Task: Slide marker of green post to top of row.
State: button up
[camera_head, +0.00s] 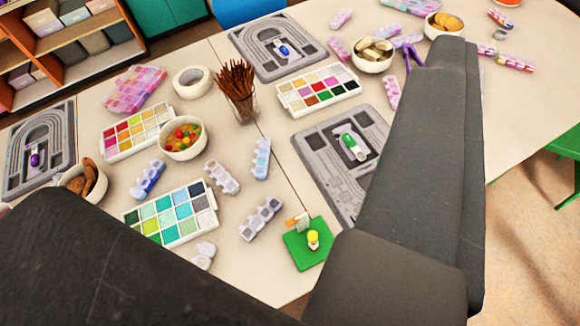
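A green-and-white piece (352,146) lies on a grey grooved bead board (312,160) right of the picture's middle. A flat green square (300,259) lies near the front table edge, with a small yellow-topped upright piece (313,238) and an orange-and-white piece (296,221) on or beside it. I cannot tell which is the post's marker. Two dark parts of my gripper (245,125) fill the lower left and the right side, wide apart with nothing held between them. The right part covers the right edge of that board.
Other grey boards hold a blue piece (284,51) and a purple piece (36,158). Colour trays (318,90), a candy bowl (183,153), a cup of brown sticks (240,110) and loose bead strips (261,222) crowd the table. The far right tabletop (530,105) is mostly clear.

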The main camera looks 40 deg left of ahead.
jog(key=shift+w, duration=0.1)
jog(key=w+a+f+m+g+p, duration=0.2)
jog(key=w+a+f+g+p, duration=0.15)
jog(key=w+f, duration=0.5)
jog(key=m+g+p, duration=0.6)
jog(key=g+p, duration=0.2)
jog(key=g, duration=0.4)
send_over(292, 221)
notch_tip(292, 221, down, 28)
notch_tip(292, 221, down, 13)
jog(key=shift+f+b, duration=0.15)
jog(key=shift+b, duration=0.4)
